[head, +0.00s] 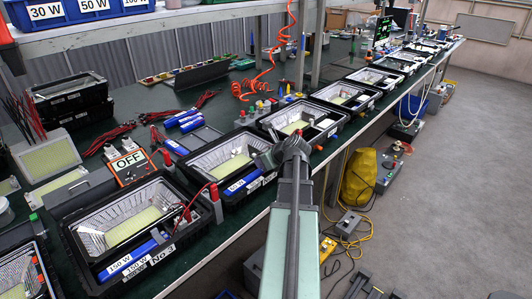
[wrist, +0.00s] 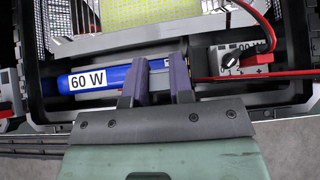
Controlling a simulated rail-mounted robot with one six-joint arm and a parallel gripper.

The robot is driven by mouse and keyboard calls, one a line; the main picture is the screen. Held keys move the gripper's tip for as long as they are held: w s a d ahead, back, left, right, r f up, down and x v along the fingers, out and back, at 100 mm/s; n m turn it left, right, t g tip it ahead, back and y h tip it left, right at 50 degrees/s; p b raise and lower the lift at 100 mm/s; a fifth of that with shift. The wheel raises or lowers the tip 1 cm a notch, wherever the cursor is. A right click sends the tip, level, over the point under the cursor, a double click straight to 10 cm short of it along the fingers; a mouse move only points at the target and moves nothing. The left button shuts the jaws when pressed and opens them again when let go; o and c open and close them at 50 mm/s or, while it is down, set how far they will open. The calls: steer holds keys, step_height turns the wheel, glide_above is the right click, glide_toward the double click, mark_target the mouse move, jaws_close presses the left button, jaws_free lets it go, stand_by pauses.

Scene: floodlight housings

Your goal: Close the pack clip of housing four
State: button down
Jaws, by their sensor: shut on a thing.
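The housing just beyond the one marked No 3 is a black case (head: 190,163) with a reflector and yellow LED panel; its own number is not readable. A blue pack marked 60 W (wrist: 95,78) lies along its near edge in the wrist view. Whether the clip lies fully down over the pack is hidden by the fingers.
Right of the fingers is a grey block with a black dial (wrist: 232,59) and red leads (wrist: 255,77). The No 3 housing (head: 75,240) stands nearer, with a 150 W pack. More housings (head: 300,122) line the bench beyond. The aisle floor (head: 450,170) is at right.

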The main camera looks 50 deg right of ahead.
steer(key=g, duration=0.1)
steer(key=w+g+p, duration=0.1)
steer(key=g, duration=0.1)
steer(key=f+g+p, duration=0.1)
steer(key=shift+w+d+g, duration=0.1)
steer(key=shift+w+g, duration=0.25)
steer(key=shift+g, duration=0.05)
steer(key=shift+f, duration=0.1)
steer(key=c, duration=1)
jaws_free()
steer(key=d+p+v, duration=0.1)
steer(key=p+v, duration=0.9)
steer(key=shift+a+r, duration=0.35)
steer(key=shift+r, duration=0.05)
